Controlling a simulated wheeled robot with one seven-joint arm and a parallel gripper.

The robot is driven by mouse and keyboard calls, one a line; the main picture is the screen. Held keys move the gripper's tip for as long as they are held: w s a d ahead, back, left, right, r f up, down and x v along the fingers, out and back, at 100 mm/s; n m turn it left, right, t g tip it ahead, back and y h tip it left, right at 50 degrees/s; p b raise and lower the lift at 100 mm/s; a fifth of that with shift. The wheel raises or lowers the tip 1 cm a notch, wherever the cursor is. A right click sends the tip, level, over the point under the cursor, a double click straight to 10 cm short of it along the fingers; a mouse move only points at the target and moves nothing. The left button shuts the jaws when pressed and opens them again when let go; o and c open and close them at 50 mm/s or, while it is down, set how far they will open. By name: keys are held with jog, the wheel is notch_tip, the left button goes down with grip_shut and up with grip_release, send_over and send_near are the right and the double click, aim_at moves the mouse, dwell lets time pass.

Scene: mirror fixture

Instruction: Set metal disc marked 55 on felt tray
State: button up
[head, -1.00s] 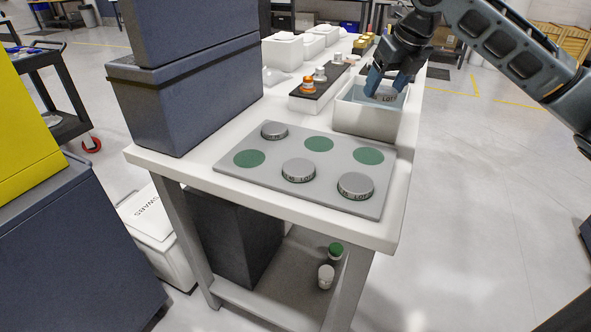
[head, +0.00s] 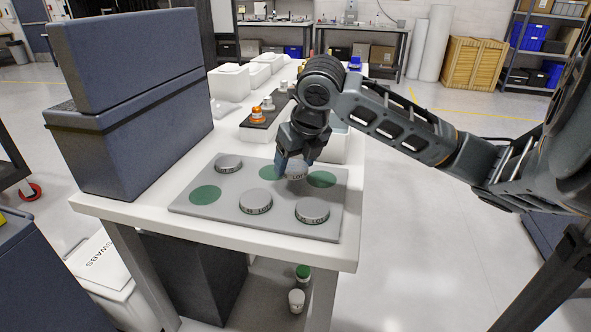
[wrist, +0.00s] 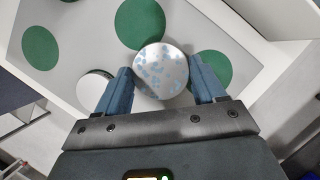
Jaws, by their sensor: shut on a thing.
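The felt tray (head: 230,214) is a flat grey board with round green felt spots, lying on the white table. My gripper (head: 292,166) is over its back right part, shut on a grey metal disc (head: 297,174). The held disc also shows between the fingers in the wrist view (wrist: 161,71), with pale blue patches on its top. It is near the back middle green spot (wrist: 140,22) and the right green spot (wrist: 211,70). Its side shows "LOT"; its number is not readable. I cannot tell whether it touches the tray.
Three other metal discs sit on the tray: back left (head: 228,162), front middle (head: 256,201) and front right (head: 312,210). The left green spot (head: 205,195) is bare. A white bin (head: 333,148) stands behind the tray; a dark blue case (head: 130,130) stands at left.

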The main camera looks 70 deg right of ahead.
aim_at(297, 169)
jog(key=shift+f, duration=1.4)
jog(key=shift+f, duration=0.15)
jog(key=o, duration=1)
jog(key=shift+r, duration=0.25)
jog(key=v, duration=1.2)
